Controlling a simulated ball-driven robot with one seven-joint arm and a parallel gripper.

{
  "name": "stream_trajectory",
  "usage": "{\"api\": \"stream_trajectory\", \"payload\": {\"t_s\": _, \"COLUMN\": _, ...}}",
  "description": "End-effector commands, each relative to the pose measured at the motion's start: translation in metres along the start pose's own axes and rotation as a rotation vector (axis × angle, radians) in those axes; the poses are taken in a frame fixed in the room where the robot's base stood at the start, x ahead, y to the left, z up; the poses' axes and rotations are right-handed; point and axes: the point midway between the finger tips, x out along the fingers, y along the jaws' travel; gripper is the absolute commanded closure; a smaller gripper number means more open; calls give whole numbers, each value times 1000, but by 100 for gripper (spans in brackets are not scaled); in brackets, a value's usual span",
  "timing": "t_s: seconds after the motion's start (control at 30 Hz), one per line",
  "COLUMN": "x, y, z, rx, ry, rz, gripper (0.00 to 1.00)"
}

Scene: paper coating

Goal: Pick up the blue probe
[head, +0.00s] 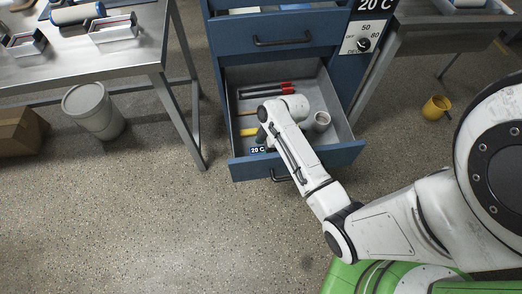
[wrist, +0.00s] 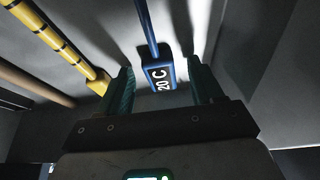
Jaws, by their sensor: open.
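The blue probe (wrist: 157,65) shows in the wrist view as a thin blue rod with a blue block end marked "20 C". The block lies between the two fingers of my gripper (wrist: 162,85), with a visible gap on the right side. In the head view my gripper (head: 262,138) reaches down into the open drawer (head: 340,128) of a blue cabinet. There the probe's "20 C" label (head: 257,150) shows near the drawer front, and my arm hides most of the rod. The fingers are open.
A yellow and black banded rod (wrist: 55,42) and a brown rod (wrist: 32,82) lie left of the probe. A metal table (head: 130,62) stands left.

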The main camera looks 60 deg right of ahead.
Motion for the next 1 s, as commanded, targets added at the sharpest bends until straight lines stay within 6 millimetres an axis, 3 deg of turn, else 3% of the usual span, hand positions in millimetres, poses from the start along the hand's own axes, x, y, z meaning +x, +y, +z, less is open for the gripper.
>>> {"api": "stream_trajectory", "payload": {"t_s": 0.2, "x": 0, "y": 0, "z": 0, "rx": 0, "ry": 0, "rz": 0, "gripper": 34}}
{"api": "stream_trajectory", "payload": {"t_s": 0.77, "x": 0, "y": 0, "z": 0, "rx": 0, "ry": 0, "rz": 0, "gripper": 88}}
{"api": "stream_trajectory", "payload": {"t_s": 1.0, "x": -1, "y": 0, "z": 0, "rx": 0, "ry": 0, "rz": 0, "gripper": 89}}
